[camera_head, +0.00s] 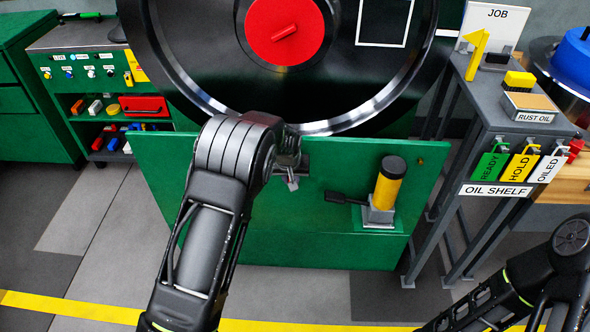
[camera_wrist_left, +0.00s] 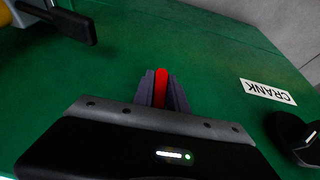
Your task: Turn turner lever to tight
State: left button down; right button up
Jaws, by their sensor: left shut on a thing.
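My left gripper (camera_head: 290,172) is at the upper middle of the green panel, below the big wheel. In the left wrist view the gripper (camera_wrist_left: 160,88) is shut on a narrow red lever (camera_wrist_left: 161,86), which stands between its two grey fingers. The red lever is mostly hidden by the arm and gripper in the head view. I cannot read any tight mark beside it. My right arm shows at the lower right of the head view, but its gripper is not in view.
A yellow cylinder (camera_head: 389,183) with a black handle (camera_head: 342,198) stands right of my left gripper. A CRANK label (camera_wrist_left: 267,92) is on the panel. The black wheel (camera_head: 190,45) with a red hub (camera_head: 283,30) is above. The oil shelf (camera_head: 497,189) stands at the right.

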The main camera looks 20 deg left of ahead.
pick_arm(q)
jog(key=shift+s+a, duration=0.1)
jog(key=shift+a, duration=0.1)
jog(key=shift+f, duration=0.1)
jog(key=c, duration=1.3)
grip_release()
jog(key=v, duration=0.7)
jog(key=shift+d+r+p, duration=0.15)
jog(key=shift+r+p, duration=0.25)
